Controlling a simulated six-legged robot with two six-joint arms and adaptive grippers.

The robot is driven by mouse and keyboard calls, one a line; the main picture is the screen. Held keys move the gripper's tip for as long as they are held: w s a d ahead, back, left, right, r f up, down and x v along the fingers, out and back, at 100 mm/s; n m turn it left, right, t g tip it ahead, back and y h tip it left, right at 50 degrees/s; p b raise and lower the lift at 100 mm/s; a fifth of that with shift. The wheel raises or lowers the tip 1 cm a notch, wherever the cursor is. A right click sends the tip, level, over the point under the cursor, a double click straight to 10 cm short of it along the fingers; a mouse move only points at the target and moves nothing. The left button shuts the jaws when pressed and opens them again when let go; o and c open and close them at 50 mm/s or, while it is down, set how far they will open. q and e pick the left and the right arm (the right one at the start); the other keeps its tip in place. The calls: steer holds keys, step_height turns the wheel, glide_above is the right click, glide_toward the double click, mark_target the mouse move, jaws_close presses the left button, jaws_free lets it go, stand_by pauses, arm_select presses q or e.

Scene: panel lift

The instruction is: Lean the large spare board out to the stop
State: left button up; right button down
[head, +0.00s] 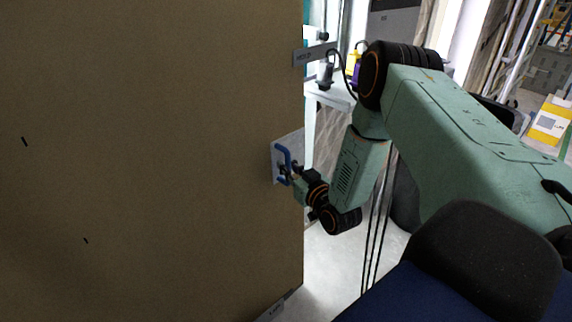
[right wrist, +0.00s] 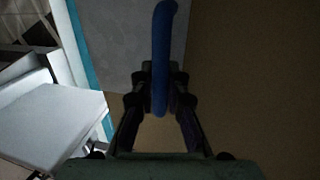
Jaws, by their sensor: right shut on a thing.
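The large brown board (head: 150,150) fills the left half of the head view and stands close in front of me. A blue handle (head: 281,163) sits on a pale plate (head: 292,143) near its right edge. My right gripper (head: 289,172) is shut on the blue handle. In the right wrist view the handle (right wrist: 163,60) runs between the two fingers, with the brown board (right wrist: 255,75) to the right of it. My left gripper is not in view.
A grey labelled bracket (head: 315,54) is at the board's upper right edge. A labelled strip (head: 272,311) lies at its foot. A white table (head: 335,97) stands behind on the right. Pale floor (head: 325,265) shows between the board and my body.

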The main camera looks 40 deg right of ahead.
steer(key=c, duration=1.8)
jaws_free()
steer(key=shift+s+f, duration=0.3)
steer(key=shift+f, duration=0.05)
steer(key=o, duration=0.4)
steer(key=shift+r, duration=0.3)
steer(key=shift+o, duration=0.3)
steer(key=shift+w, duration=0.15)
steer(key=s+a, duration=0.1)
steer(key=s, duration=1.1)
steer(key=shift+a+r, duration=0.25)
steer(key=shift+r, duration=0.1)
